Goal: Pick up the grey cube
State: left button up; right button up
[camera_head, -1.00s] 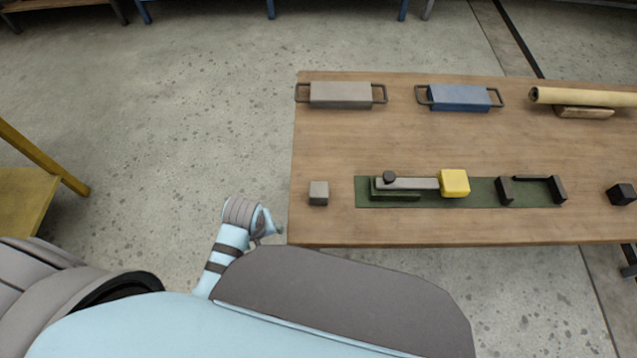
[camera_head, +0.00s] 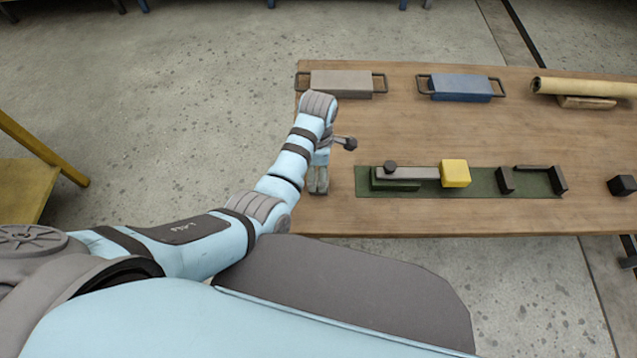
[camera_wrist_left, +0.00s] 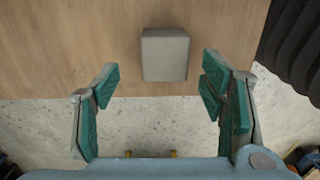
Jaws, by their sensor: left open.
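The grey cube (camera_wrist_left: 165,54) lies on the wooden table close to its edge in the left wrist view. In the head view it is hidden, or nearly so, behind my left gripper (camera_head: 318,186), which points down at the table's left front corner. In the left wrist view the two green-padded fingers of that gripper (camera_wrist_left: 159,82) are spread wide. The cube shows between and just past the fingertips, with a gap on both sides. The fingers are open and hold nothing. My right gripper is out of view.
On the wooden table (camera_head: 450,218), a green mat (camera_head: 480,184) bears a yellow block (camera_head: 455,173). A black cube (camera_head: 622,186) is at the right. Behind are a grey handled block (camera_head: 342,84), a blue one (camera_head: 461,88) and a beige roll (camera_head: 590,88).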

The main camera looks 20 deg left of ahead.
aim_at(317, 179)
pick_arm(q)
jog(key=f, duration=0.3)
jog(key=f+b, duration=0.1)
jog(key=shift+s+f, duration=0.35)
jog(key=shift+f, duration=0.05)
jog(key=shift+c, duration=0.6)
jog(key=shift+r, duration=0.1)
jog(key=c, duration=1.2)
